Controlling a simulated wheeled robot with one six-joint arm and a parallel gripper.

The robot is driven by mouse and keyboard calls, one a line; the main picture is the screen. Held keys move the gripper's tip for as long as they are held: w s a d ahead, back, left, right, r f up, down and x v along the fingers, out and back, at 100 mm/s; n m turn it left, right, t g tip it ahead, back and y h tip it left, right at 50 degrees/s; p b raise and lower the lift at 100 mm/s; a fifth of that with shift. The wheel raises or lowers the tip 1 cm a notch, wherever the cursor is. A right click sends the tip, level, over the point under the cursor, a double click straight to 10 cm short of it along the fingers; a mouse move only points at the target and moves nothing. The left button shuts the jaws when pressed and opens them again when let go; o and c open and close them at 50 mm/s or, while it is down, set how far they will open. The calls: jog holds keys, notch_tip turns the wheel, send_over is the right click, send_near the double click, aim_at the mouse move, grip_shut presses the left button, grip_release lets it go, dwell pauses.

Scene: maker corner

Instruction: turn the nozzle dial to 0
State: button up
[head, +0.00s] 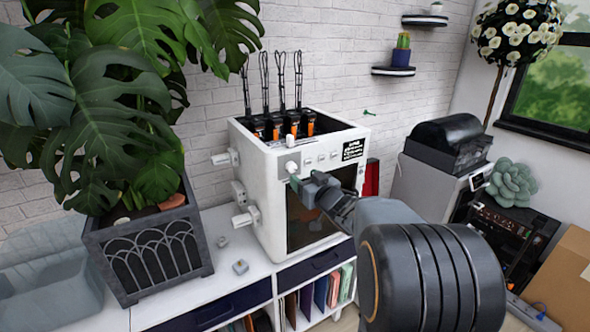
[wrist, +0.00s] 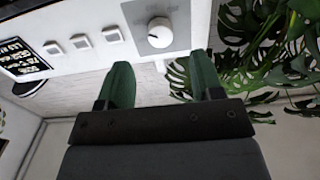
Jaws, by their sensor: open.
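The nozzle dial (head: 291,167) is a round white knob on the upper front panel of the white machine (head: 262,190). It also shows in the wrist view (wrist: 160,32), where a small dark mark sits on its face. The dial's numbers are too small to read, so I cannot tell its setting. My gripper (head: 296,184) has green fingers and is just below and in front of the dial. In the wrist view my gripper (wrist: 162,64) is open and empty. Its fingertips are spread to either side of the dial's line, apart from the knob.
Several square buttons (wrist: 81,42) and a black label (head: 353,149) share the panel with the dial. A large potted plant (head: 145,250) stands to the left. A dark-topped machine (head: 440,160) stands to the right. Open space lies in front of the panel.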

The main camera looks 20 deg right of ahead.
aim_at(293, 169)
jog(key=shift+w+a+p, duration=0.2)
jog(key=shift+w+p, duration=0.05)
jog(key=shift+w, duration=1.3)
jog(key=shift+w+a+p, duration=0.15)
jog(key=shift+w+p, duration=0.1)
jog(key=shift+w, duration=1.25)
jog(key=c, duration=0.9)
